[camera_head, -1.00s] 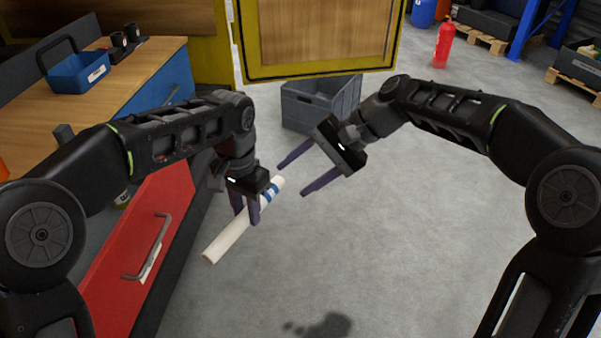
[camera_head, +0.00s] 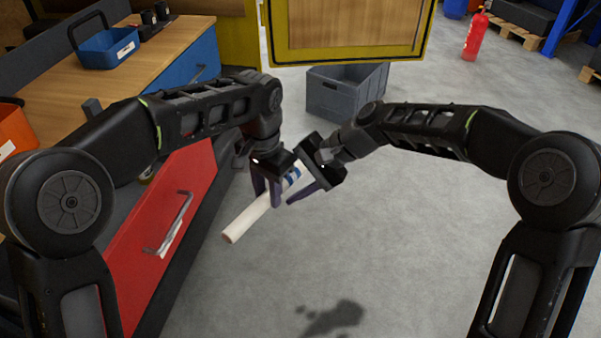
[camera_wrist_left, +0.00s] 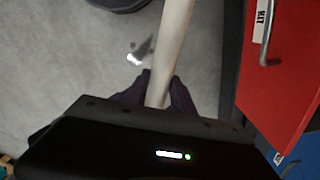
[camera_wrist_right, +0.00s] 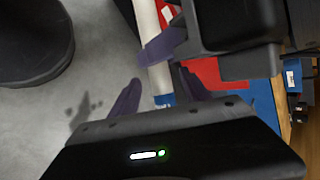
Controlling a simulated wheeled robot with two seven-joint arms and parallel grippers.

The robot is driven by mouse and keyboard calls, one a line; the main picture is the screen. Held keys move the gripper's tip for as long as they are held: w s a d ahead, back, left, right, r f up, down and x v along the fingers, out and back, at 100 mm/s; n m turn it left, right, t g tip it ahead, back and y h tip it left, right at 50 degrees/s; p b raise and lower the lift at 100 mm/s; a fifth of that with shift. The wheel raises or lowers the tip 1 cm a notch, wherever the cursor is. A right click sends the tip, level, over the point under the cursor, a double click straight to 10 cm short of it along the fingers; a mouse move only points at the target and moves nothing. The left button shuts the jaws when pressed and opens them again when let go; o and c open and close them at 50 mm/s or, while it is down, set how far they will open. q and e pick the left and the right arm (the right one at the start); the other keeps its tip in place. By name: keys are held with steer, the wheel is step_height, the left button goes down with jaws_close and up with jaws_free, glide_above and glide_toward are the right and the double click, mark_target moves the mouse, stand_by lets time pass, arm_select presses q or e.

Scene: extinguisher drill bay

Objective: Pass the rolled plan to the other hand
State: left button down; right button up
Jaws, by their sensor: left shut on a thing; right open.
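The rolled plan (camera_head: 246,219) is a white tube with a blue band (camera_head: 292,174) near its far end. My left gripper (camera_head: 268,200) is shut on it, and the tube hangs tilted above the floor. The left wrist view shows the tube (camera_wrist_left: 174,45) between the left fingers (camera_wrist_left: 155,92). My right gripper (camera_head: 297,190) is open at the banded end, close beside the left one. In the right wrist view the tube (camera_wrist_right: 148,22) runs down to the open right fingers (camera_wrist_right: 158,88), with the blue band between them. Whether they touch it I cannot tell.
A red drawer (camera_head: 130,245) with a handle stands close on the left, under a wooden bench top (camera_head: 170,60). A grey crate (camera_head: 345,92) is on the floor ahead. A red extinguisher (camera_head: 475,38) stands at the back right. The floor in front is clear.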

steer(key=shift+a+f, duration=0.3)
steer(key=shift+a, duration=0.05)
jaws_close()
arm_select(q)
steer(key=c, duration=1)
jaws_free()
